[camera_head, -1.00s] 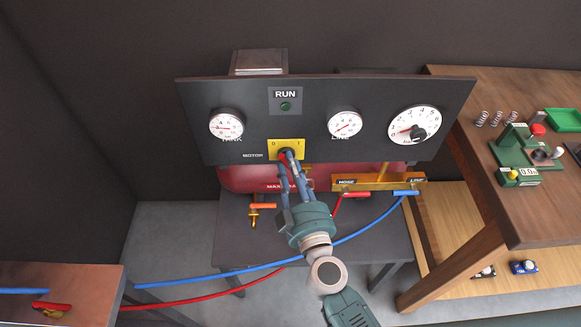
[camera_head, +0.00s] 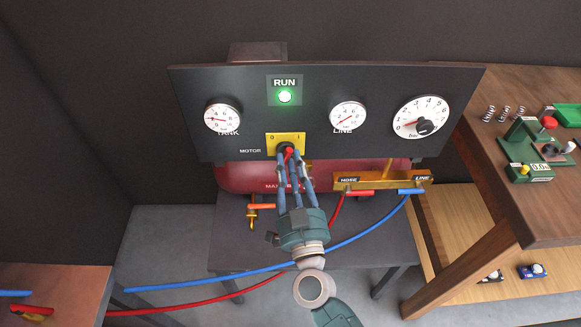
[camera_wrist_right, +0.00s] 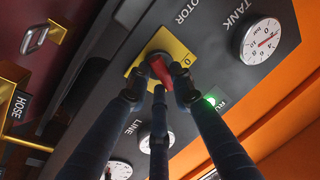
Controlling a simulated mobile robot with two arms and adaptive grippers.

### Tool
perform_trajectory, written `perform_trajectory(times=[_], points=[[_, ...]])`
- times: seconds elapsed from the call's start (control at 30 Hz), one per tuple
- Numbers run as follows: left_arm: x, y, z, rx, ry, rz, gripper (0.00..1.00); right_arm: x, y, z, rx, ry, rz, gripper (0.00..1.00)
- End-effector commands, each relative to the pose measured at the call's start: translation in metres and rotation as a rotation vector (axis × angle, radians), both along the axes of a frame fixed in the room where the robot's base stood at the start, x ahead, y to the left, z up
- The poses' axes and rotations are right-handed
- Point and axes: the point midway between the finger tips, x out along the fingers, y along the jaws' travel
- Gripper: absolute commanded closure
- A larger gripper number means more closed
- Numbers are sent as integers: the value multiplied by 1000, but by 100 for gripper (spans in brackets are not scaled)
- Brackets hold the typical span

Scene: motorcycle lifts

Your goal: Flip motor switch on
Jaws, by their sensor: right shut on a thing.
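The motor switch is a red lever (camera_head: 288,154) on a yellow plate (camera_head: 299,138) marked 0 and 1, low on the black panel (camera_head: 240,100). In the head view the lever leans toward the 1 side. The green RUN lamp (camera_head: 285,96) above it is lit. My right gripper (camera_head: 293,162) is at the switch with its fingers around the lever. In the right wrist view the fingers (camera_wrist_right: 157,95) close about the red lever (camera_wrist_right: 160,70), shut on it. My left gripper is not in view.
The panel carries a TANK gauge (camera_head: 222,118), a LINE gauge (camera_head: 347,115) and a larger dial (camera_head: 421,116). A red tank (camera_head: 235,178) sits behind below it. A brass manifold (camera_head: 380,181) with red and blue hoses is right of my gripper. A wooden bench (camera_head: 530,210) stands at right.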

Motion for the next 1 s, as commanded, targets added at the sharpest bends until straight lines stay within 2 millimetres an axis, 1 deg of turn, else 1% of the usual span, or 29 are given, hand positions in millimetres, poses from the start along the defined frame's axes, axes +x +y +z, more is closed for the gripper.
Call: perform_trajectory(times=[0.03, 0.2, 0.37, 0.93, 0.97, 1.0], points=[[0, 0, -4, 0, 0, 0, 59, 0, 1, -3, 32, 2, 1, 100], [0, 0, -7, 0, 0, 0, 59, 0, 1, -3, 120, 1, 1, 100], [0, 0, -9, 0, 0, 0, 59, 0, 1, -3, 171, 2, 1, 100], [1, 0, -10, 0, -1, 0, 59, 0, 1, -3, 199, 4, 2, 100], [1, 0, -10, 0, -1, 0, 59, 0, 1, -3, 199, 4, 2, 72], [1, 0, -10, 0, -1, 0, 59, 0, 1, -3, 199, 4, 2, 64]])
